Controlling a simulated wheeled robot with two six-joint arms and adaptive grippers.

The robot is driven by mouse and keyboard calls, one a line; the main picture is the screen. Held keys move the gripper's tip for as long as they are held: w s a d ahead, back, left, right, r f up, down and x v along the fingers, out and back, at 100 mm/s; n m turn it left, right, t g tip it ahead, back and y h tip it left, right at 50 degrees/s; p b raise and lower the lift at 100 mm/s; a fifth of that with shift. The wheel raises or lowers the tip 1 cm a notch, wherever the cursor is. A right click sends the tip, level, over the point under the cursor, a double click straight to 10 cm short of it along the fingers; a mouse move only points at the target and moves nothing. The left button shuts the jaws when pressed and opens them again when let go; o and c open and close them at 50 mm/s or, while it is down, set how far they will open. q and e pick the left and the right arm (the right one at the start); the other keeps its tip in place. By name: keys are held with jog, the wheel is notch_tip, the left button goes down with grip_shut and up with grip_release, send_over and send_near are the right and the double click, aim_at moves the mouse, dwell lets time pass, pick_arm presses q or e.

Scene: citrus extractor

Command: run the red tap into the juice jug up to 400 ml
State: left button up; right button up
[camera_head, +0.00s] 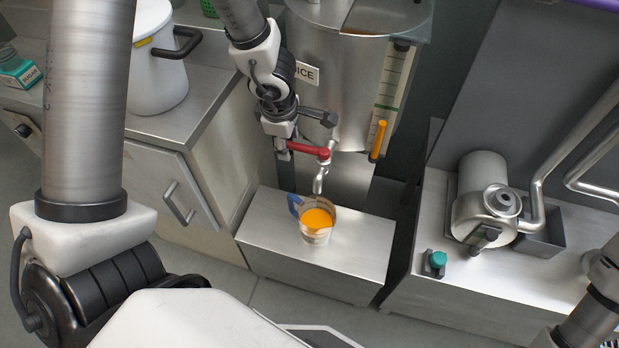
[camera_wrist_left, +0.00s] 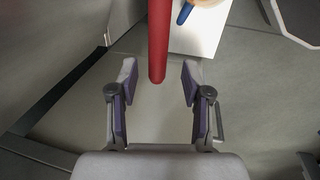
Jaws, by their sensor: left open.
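The tap's red lever (camera_head: 308,151) sticks out at the front of the steel juice tank (camera_head: 335,95). My left gripper (camera_head: 300,135) is at the lever, with its fingers apart. In the left wrist view the red lever (camera_wrist_left: 158,40) reaches down between the open fingers (camera_wrist_left: 158,82), apparently touching neither. The juice jug (camera_head: 316,236) stands upright below the metal spout (camera_head: 319,180) and holds orange juice (camera_head: 317,217). Its blue handle (camera_head: 294,203) is on the left. I cannot read its scale, and no clear stream shows. My right gripper is not in view.
The jug stands on a low steel stand (camera_head: 345,255). The tank carries a sight gauge (camera_head: 391,85) with orange in its lower part. A white pot (camera_head: 160,70) is on the left counter. A steel machine (camera_head: 485,200) and a green button (camera_head: 438,259) are on the right.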

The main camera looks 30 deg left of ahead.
pick_arm(q)
jog(key=a, duration=0.2)
jog(key=s+a, duration=0.1)
jog(key=a, duration=0.1)
jog(key=shift+s, duration=0.15)
jog(key=shift+d+r, duration=0.1)
